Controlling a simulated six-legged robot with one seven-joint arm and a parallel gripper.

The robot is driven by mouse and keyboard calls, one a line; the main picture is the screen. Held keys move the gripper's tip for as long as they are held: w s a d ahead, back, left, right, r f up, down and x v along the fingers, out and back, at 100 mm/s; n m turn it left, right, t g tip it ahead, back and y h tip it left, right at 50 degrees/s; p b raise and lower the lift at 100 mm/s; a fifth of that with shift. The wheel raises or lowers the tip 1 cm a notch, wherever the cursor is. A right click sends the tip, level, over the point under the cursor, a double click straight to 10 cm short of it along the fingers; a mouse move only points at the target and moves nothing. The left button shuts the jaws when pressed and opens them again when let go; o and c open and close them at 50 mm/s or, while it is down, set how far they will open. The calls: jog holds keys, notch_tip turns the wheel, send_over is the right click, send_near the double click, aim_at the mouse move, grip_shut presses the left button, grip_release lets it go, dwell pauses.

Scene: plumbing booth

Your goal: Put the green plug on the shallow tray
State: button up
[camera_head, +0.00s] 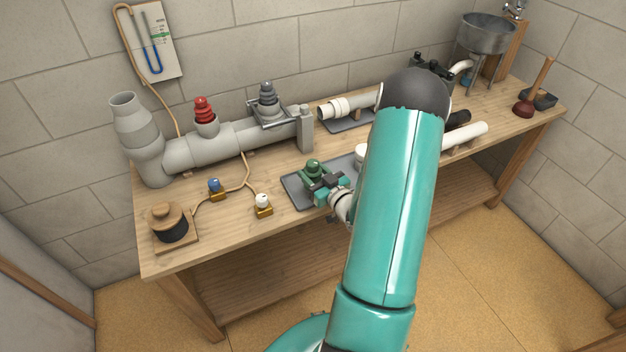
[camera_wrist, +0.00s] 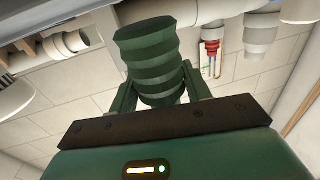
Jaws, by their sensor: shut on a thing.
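The green plug (camera_head: 314,167) is a ribbed, stepped piece. It is over the left part of the shallow dark tray (camera_head: 297,194) in the head view. My gripper (camera_head: 322,183) is shut on the plug. In the wrist view the plug (camera_wrist: 152,62) stands between the two fingers of my gripper (camera_wrist: 158,98), its body reaching out past them. I cannot tell whether the plug touches the tray. My arm hides the right part of the tray.
A grey pipe (camera_head: 236,139) with a red plug (camera_head: 204,110) and a grey plug (camera_head: 267,96) runs behind the tray. Blue (camera_head: 215,187) and white (camera_head: 263,202) knobs sit left of the tray. A plunger (camera_head: 531,100) is at the far right. Bare wood lies along the front left edge.

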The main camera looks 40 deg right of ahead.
aim_at(313, 180)
jog(key=shift+w+f, duration=0.1)
jog(key=shift+f, duration=1.45)
jog(key=shift+f, duration=0.2)
jog(key=o, duration=1.3)
jog(key=shift+r, duration=0.1)
